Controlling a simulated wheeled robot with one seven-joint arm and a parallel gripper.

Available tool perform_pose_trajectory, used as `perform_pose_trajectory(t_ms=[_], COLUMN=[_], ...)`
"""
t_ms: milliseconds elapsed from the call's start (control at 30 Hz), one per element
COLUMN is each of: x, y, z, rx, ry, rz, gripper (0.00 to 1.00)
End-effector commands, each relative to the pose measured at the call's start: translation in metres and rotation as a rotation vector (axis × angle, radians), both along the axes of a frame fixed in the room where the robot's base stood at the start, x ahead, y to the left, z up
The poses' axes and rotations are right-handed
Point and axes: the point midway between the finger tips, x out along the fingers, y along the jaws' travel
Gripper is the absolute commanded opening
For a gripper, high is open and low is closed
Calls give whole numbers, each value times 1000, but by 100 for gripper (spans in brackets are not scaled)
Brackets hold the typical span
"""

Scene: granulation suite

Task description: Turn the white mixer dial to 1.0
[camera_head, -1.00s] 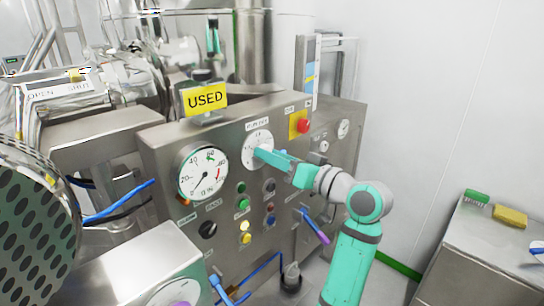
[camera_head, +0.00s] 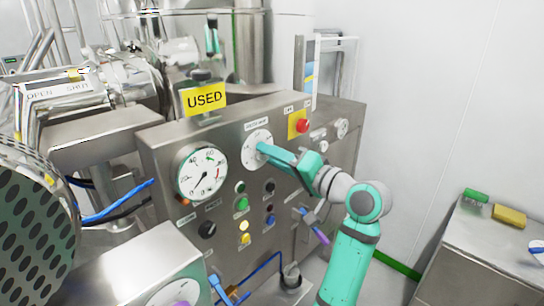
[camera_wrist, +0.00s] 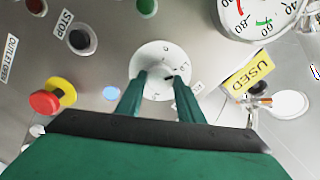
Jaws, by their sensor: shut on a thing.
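The white mixer dial (camera_head: 257,149) is a round white disc on the steel control panel, right of the large gauge. My gripper (camera_head: 263,148) reaches it from the right, its fingers at the dial's centre. In the wrist view the dial (camera_wrist: 158,62) lies straight ahead, and the fingers of my gripper (camera_wrist: 161,84) stand either side of its middle. My gripper is shut on the dial's knob, which the fingers mostly hide. Small dark marks show on the dial face, but its numbers are too small to read.
A pressure gauge (camera_head: 202,171) is left of the dial. A red emergency button (camera_head: 303,125) on a yellow plate is to the right. Several buttons, including a green one (camera_head: 241,204), are below. A yellow USED sign (camera_head: 205,98) stands on the panel's top.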

Motion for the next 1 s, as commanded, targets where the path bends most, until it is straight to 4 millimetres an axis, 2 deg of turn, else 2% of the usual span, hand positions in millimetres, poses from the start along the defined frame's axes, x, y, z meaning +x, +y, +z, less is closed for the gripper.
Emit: perform_pose_trajectory(t_ms=[367, 400, 433, 467, 767, 1000], x=[0, 0, 0, 0, -1, -20], y=[-1, -1, -1, -1, -1, -22], z=[-1, -1, 0, 0, 0, 0], rx=[3, 3, 2, 2, 2, 2], ry=[3, 3, 2, 2, 3, 2], rz=[-1, -1, -1, -1, -1, -4], gripper=[12, 43, 51, 53, 53, 53])
